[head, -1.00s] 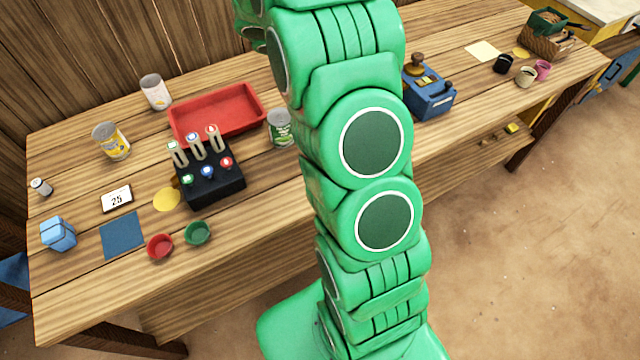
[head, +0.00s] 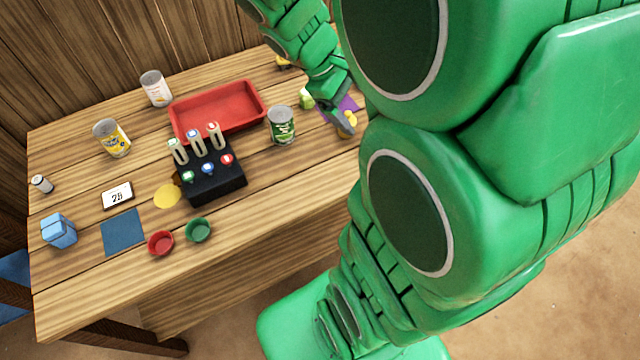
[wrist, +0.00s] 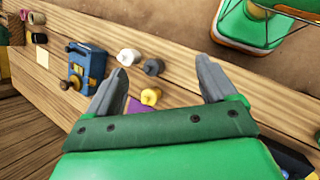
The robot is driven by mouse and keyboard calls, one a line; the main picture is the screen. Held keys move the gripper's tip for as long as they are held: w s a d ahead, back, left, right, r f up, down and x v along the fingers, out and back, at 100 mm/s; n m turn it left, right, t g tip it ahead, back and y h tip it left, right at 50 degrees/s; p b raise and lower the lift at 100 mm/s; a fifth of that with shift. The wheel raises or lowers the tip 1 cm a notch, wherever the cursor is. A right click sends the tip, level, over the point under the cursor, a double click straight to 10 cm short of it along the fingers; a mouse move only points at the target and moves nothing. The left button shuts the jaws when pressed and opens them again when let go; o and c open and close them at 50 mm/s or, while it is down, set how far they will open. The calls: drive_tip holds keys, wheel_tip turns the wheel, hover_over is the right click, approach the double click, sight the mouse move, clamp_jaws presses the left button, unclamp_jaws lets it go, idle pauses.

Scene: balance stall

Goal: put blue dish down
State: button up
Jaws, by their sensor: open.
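I see no blue dish in either view; part of the bench is hidden behind my arm. A red dish (head: 161,243) and a green dish (head: 198,230) stand near the front edge of the bench, beside a flat blue square mat (head: 122,232). My gripper (head: 343,122) is over the bench right of the green can. In the wrist view my gripper (wrist: 158,72) is open, with nothing held between its fingers. A yellow cylinder (wrist: 151,97) and a purple mat (wrist: 136,107) lie below, between the fingers in the picture.
A red tray (head: 250,91), a black box with pegs (head: 215,185), a green can (head: 283,126), a yellow can (head: 111,138), a white can (head: 156,89) and a light blue block (head: 58,232) stand on the bench. The wrist view shows a blue grinder-like box (wrist: 88,65).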

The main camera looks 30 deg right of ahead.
drive_tip(key=shift+o, duration=0.3)
drive_tip(key=s+a+r+m+y, duration=0.1)
drive_tip(key=s+a+m+y, duration=0.1)
drive_tip(key=s+a, duration=0.5)
drive_tip(key=s+a+r+m+t+y, duration=0.1)
drive_tip(key=s+a+m+y, duration=0.2)
drive_tip(key=s+a, duration=0.4)
drive_tip(key=shift+s+a+r+y, duration=0.15)
drive_tip(key=shift+a+r+y, duration=0.15)
drive_tip(key=shift+a, duration=0.45)
drive_tip(key=shift+f, duration=0.1)
